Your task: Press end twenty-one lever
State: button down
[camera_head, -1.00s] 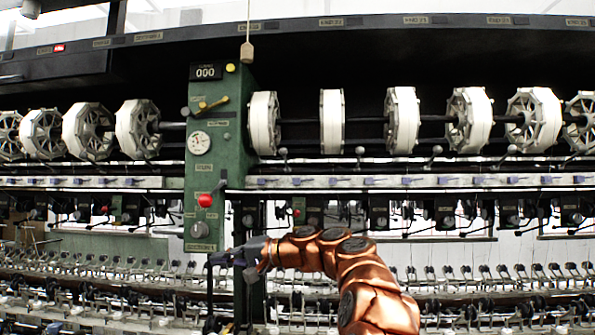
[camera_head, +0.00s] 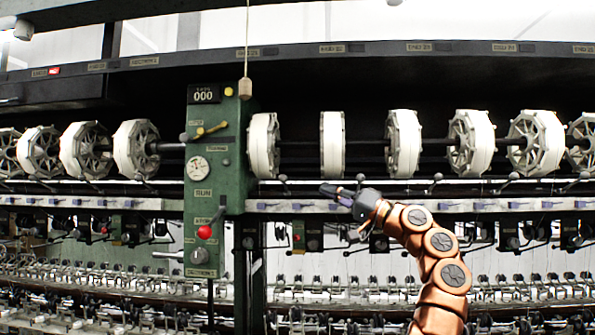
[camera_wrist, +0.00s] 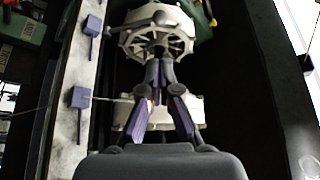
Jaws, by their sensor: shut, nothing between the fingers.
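My gripper (camera_head: 328,190) is shut and empty, held in front of the pale rail below the second reel right of the green column. In the wrist view its purple-padded fingers (camera_wrist: 157,72) meet at the tips in front of a white reel (camera_wrist: 178,42). Ball-ended levers stand along the rail, one left of my gripper (camera_head: 283,179) and one right of it (camera_head: 437,178). The labels on the upper beam are too small to read surely, so I cannot tell which lever is twenty-one.
The green column (camera_head: 228,160) carries a dial, a yellow lever and a red knob (camera_head: 204,232). A cord with a wooden weight (camera_head: 245,88) hangs before it. Small blue tabs (camera_wrist: 78,97) line the rail (camera_head: 480,206). Rows of thread fittings fill the space below.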

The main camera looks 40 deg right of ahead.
aim_at(285, 184)
jog(key=shift+s, duration=0.1)
jog(key=shift+r, duration=0.1)
jog(key=p+x, duration=0.5)
jog(key=x, duration=0.5)
dwell(0.5)
